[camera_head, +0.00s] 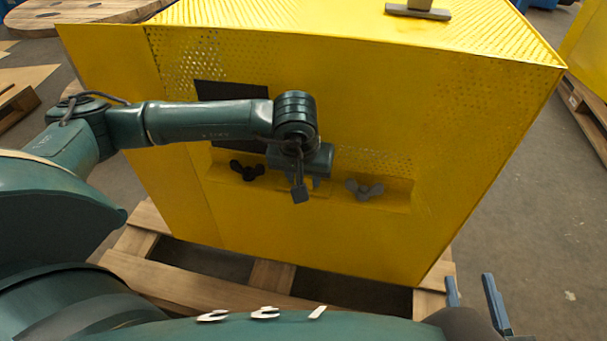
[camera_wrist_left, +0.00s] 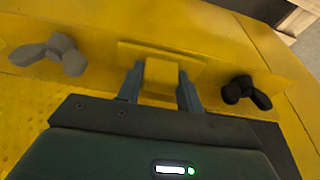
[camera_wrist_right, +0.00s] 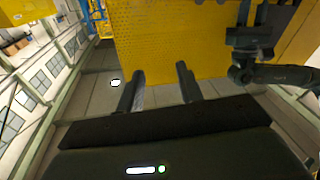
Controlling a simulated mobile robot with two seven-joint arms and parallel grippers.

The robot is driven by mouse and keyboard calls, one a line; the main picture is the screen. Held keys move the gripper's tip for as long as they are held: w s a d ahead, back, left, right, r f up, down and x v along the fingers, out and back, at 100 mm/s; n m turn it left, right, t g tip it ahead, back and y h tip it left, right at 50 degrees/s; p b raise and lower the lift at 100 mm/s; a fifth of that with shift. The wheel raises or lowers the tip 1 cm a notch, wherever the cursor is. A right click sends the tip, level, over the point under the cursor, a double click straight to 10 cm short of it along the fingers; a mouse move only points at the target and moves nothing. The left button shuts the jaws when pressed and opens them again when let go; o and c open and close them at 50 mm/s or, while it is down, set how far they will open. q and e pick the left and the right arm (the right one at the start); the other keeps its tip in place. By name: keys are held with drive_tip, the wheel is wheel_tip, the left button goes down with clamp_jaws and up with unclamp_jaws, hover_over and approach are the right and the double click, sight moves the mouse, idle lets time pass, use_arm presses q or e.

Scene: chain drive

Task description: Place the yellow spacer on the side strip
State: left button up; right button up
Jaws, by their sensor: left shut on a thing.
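The yellow spacer (camera_wrist_left: 160,75) is a small block between the fingers of my left gripper (camera_wrist_left: 160,88). It is against or very near the yellow side strip (camera_wrist_left: 208,75); I cannot tell if they touch. In the head view my left gripper (camera_head: 312,178) is in front of the side strip (camera_head: 395,203), and it hides the spacer. A black wing nut (camera_head: 247,170) and a grey wing nut (camera_head: 364,189) flank the gripper. My right gripper (camera_head: 472,292) is open and empty at the lower right, away from the strip.
The strip is on the front of a large yellow housing (camera_head: 330,240) with perforated panels. A dark opening (camera_head: 225,90) lies behind my left forearm. The housing stands on a wooden pallet (camera_head: 165,278). A grey handle (camera_head: 418,10) is on top.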

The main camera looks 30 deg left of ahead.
use_arm(q)
drive_tip(key=o, duration=1.1)
drive_tip(key=shift+f, duration=0.1)
drive_tip(key=shift+c, duration=0.2)
